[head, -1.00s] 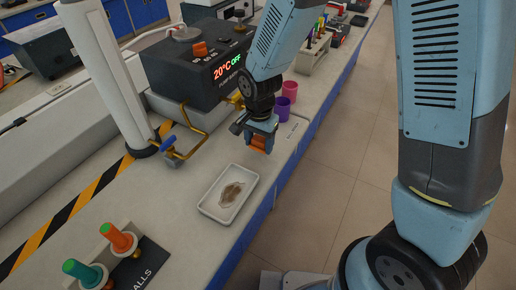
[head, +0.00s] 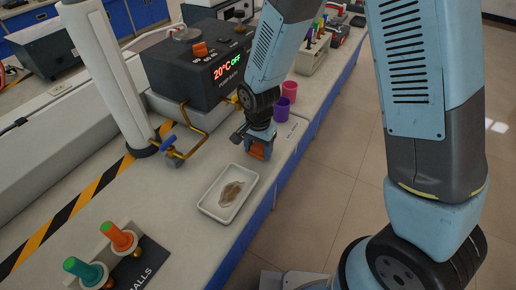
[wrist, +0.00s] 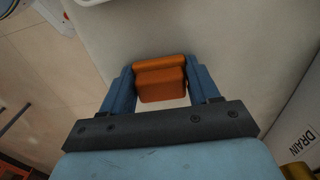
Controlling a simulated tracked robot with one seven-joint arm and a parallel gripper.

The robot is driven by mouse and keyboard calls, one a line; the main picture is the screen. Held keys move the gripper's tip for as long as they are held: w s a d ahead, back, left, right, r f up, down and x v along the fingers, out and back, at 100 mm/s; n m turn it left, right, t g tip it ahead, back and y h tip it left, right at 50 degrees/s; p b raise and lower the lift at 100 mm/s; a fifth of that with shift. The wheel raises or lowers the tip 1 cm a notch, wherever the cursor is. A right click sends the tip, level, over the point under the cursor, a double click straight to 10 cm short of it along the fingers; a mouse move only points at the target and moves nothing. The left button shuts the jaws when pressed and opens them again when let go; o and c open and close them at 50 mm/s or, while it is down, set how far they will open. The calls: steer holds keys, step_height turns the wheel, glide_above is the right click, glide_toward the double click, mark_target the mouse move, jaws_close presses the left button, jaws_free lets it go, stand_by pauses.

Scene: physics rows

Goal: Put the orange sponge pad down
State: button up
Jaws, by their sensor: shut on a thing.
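My gripper (head: 260,147) is shut on the orange sponge pad (head: 257,152), over the bench just behind the white tray. In the wrist view the orange pad (wrist: 161,80) sits between the two blue fingers of my gripper (wrist: 161,88). The pad is low, close to the bench top; I cannot tell whether it touches it. The white tray (head: 205,211) lies nearer on the bench and has a brownish stain or puddle in it.
A purple cup (head: 282,110) and a pink cup (head: 289,92) stand behind my gripper. A dark heater box with a display (head: 200,65) and a brass pipe (head: 205,137) are to the left. Coloured-handled items (head: 120,237) stand at the front left. The bench's right edge is close.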

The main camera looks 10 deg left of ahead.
mark_target(259, 147)
steer(key=shift+s+d+f, duration=0.15)
steer(key=shift+s+f, duration=0.15)
steer(key=shift+f, duration=0.2)
steer(key=o, duration=1.1)
steer(key=shift+w+r, duration=0.2)
steer(key=shift+r, duration=0.3)
step_height(259, 147, up, 12)
steer(key=shift+w+r, duration=0.1)
steer(key=shift+w, duration=0.05)
